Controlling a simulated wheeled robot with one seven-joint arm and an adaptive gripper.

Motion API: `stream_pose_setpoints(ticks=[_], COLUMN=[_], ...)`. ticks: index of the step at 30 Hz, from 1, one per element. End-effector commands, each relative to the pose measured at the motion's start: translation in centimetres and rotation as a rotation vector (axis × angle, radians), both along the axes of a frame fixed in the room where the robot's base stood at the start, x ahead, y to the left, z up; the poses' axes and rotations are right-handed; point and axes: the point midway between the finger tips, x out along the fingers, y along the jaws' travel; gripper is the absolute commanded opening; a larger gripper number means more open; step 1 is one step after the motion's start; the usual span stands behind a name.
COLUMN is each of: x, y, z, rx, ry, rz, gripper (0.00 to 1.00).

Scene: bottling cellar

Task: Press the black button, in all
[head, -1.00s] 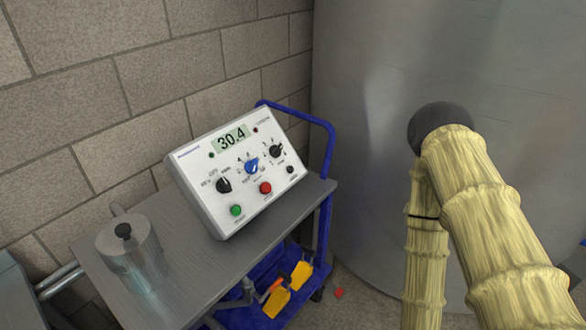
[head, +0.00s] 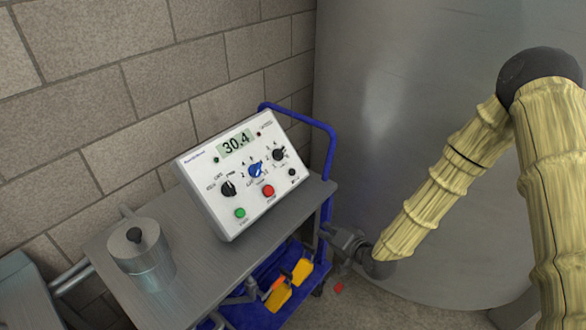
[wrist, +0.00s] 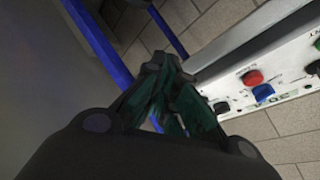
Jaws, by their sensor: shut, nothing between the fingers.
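The control box (head: 237,213) is white with a sloped face and stands on the grey cart top. Its small black button (head: 292,172) is at the right end of the lower row, right of the red button (head: 268,190). My gripper (head: 342,238) is low at the cart's right side in the head view, apart from the box. In the wrist view my gripper (wrist: 168,78) is shut and empty, beside the box's end (wrist: 240,40). The black button does not show there; the fingers seem to cover its place.
A green button (head: 240,213), a blue knob (head: 256,169) and two black knobs share the panel; its display reads 30.4. A lidded metal pot (head: 143,262) stands left on the cart (head: 205,280). The blue handle (head: 333,150) rises near my gripper. A large steel tank (head: 420,100) stands behind.

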Motion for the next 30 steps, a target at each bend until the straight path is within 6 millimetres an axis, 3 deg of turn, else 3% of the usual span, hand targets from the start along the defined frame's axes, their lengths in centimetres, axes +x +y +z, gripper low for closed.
stream_pose_setpoints(ticks=[1,6,9,13,19,30], x=[1.7,6.3,8.3,9.8,10.7,10.7], y=[0.4,1.4,1.8,2.0,2.1,2.2], z=[2.4,9.6,13.3,16.6,18.5,18.4], rx=[0.043,0.189,0.258,0.323,0.362,0.362], ry=[-0.039,-0.164,-0.223,-0.274,-0.305,-0.305], rz=[-0.006,-0.011,-0.007,-0.001,0.005,0.005], gripper=[0.00,0.00,0.00,0.00,0.00,0.00])
